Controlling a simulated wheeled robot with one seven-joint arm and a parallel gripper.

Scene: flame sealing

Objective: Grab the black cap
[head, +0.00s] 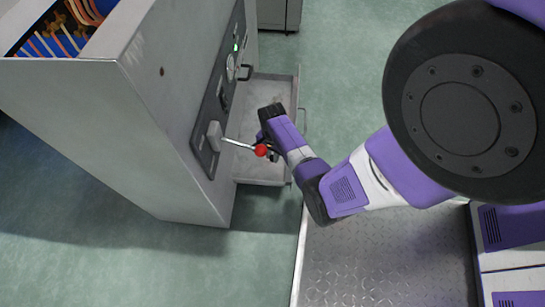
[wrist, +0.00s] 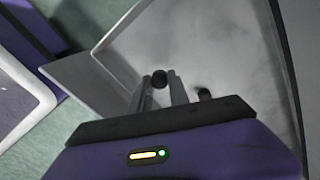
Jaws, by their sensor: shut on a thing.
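The black cap (wrist: 159,78) shows in the wrist view as a small dark round piece between the two grey fingers of my gripper (wrist: 160,88). The fingers are shut on it, one on each side. In the head view my gripper is over the open metal tray (head: 281,90), with its fingers mostly hidden behind the wrist and the red-knobbed lever (head: 261,150). I cannot make out the cap there. The tray's pale floor (wrist: 205,45) fills much of the wrist view. I cannot tell whether the cap touches it.
A second small dark piece (wrist: 204,94) is right of the fingers in the wrist view. The grey machine cabinet (head: 170,90) stands left of the tray, and its lever sticks out close to my wrist. Green floor (head: 340,60) is open beyond the tray.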

